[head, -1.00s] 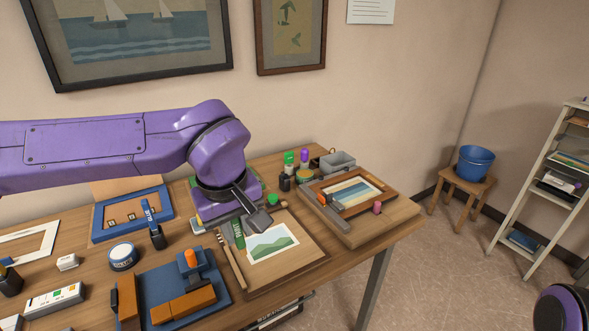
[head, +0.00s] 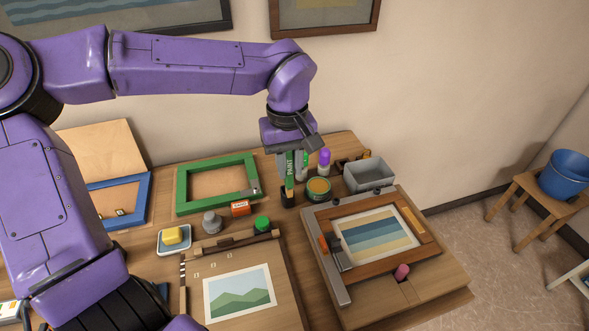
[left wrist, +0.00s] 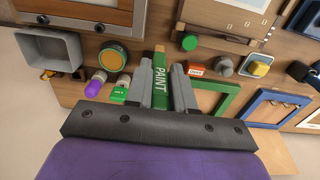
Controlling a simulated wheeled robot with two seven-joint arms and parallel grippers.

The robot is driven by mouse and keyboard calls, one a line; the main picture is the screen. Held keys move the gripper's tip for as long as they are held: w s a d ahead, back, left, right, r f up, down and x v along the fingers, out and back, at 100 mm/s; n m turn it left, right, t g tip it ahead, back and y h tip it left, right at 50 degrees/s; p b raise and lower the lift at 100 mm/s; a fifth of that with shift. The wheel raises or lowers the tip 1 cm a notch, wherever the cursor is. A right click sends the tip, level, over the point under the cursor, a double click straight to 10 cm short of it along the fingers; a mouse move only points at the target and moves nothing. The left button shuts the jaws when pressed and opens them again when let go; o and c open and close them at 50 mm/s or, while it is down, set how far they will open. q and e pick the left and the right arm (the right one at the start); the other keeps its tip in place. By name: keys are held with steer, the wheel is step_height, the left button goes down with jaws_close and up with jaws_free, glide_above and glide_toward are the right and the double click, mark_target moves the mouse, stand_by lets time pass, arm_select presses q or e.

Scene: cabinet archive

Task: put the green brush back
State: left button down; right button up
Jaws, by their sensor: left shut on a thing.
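The green brush, marked PAINT (head: 290,170), is upright in my left gripper (head: 291,155) at the back of the table. It also shows in the left wrist view (left wrist: 160,82), between the two grey fingers (left wrist: 163,86), which are shut on it. A small dark piece (head: 287,198) is at the brush's lower end; I cannot tell whether it is part of the brush or a separate holder. A purple-topped bottle (head: 324,160) and a round yellow-topped tin (head: 318,188) stand just right of the brush. My right gripper is out of view.
A grey bin (head: 370,175) stands at the back right. A green frame (head: 217,183) lies left of the brush. A board with a landscape picture (head: 240,290) and a wooden-framed picture (head: 375,238) lie in front. A green-capped item (head: 262,224) is close by.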

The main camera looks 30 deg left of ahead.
arm_select(q)
steer(key=w+a+f+p, duration=0.1)
steer(key=w+f, duration=0.1)
steer(key=f, duration=0.1)
steer(key=w+a+f+p, duration=0.1)
steer(key=w+a+f, duration=0.1)
steer(key=f, duration=0.2)
steer(key=w+a+f+p, duration=0.1)
steer(key=w+a+f, duration=0.1)
steer(key=f, duration=0.2)
steer(key=shift+w+a+p, duration=0.1)
steer(key=shift+w+p, duration=0.2)
steer(key=shift+w, duration=0.05)
steer(key=shift+s+f, duration=0.1)
steer(key=shift+s, duration=0.25)
steer(key=shift+f, duration=0.1)
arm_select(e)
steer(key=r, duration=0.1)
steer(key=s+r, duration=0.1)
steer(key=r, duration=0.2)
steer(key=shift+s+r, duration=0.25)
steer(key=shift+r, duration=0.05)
arm_select(q)
steer(key=c, duration=1)
jaws_free()
steer(key=shift+w+f, duration=0.1)
steer(key=shift+w, duration=0.1)
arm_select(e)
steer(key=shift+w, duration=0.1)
